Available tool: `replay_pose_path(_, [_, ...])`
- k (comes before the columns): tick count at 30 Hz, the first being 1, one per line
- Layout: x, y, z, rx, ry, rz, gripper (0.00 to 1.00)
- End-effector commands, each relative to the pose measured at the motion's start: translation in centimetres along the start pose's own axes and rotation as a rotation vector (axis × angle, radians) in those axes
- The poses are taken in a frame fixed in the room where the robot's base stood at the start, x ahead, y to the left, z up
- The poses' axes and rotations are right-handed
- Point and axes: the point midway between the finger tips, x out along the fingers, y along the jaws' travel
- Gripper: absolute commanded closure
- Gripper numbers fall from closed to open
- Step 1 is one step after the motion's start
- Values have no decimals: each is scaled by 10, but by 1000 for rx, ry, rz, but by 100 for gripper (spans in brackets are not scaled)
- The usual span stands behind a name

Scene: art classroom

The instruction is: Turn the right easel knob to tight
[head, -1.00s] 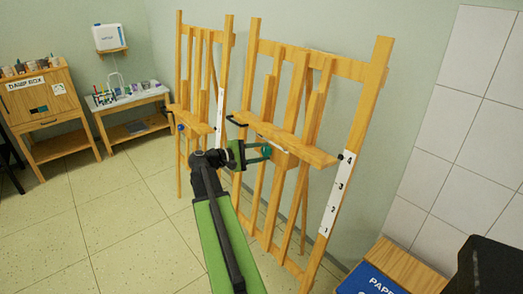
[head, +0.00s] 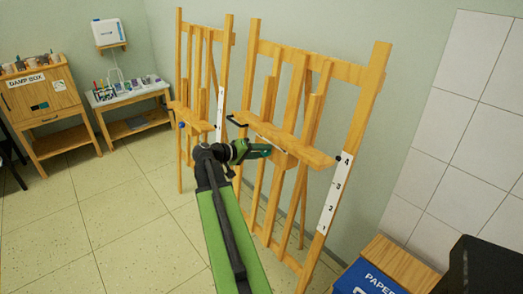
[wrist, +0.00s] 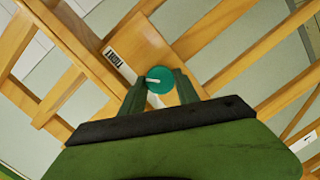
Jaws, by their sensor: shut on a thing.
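The right easel (head: 303,95) stands against the wall. Its round teal knob (wrist: 161,88) shows in the wrist view, with a white pointer line running left from near its middle. A "TIGHT" label (wrist: 115,60) sits on the wood up and left of the knob, and the pointer is not lined up with it. My gripper (head: 264,151) is at the front of the right easel below its ledge; in the wrist view (wrist: 159,91) its two fingers are shut on the knob, one on each side. In the head view the gripper hides the knob.
A second easel (head: 180,70) with a blue knob (head: 182,125) stands to the left. A wooden stand with a blue paper box (head: 370,281) is at the lower right. A damp box (head: 40,100) and a low table (head: 128,97) are at the back left. The floor at left is clear.

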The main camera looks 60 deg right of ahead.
Motion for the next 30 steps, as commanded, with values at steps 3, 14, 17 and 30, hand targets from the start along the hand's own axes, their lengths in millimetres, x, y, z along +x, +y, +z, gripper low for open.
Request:
replay_pose_path(3, [-1,1,0,66,6,-13,100])
replay_pose_path(14, [-1,1,0,178,14,-34,100])
replay_pose_path(17, [-1,1,0,186,14,-36,100])
replay_pose_path(30, [-1,1,-1,189,15,-37,55])
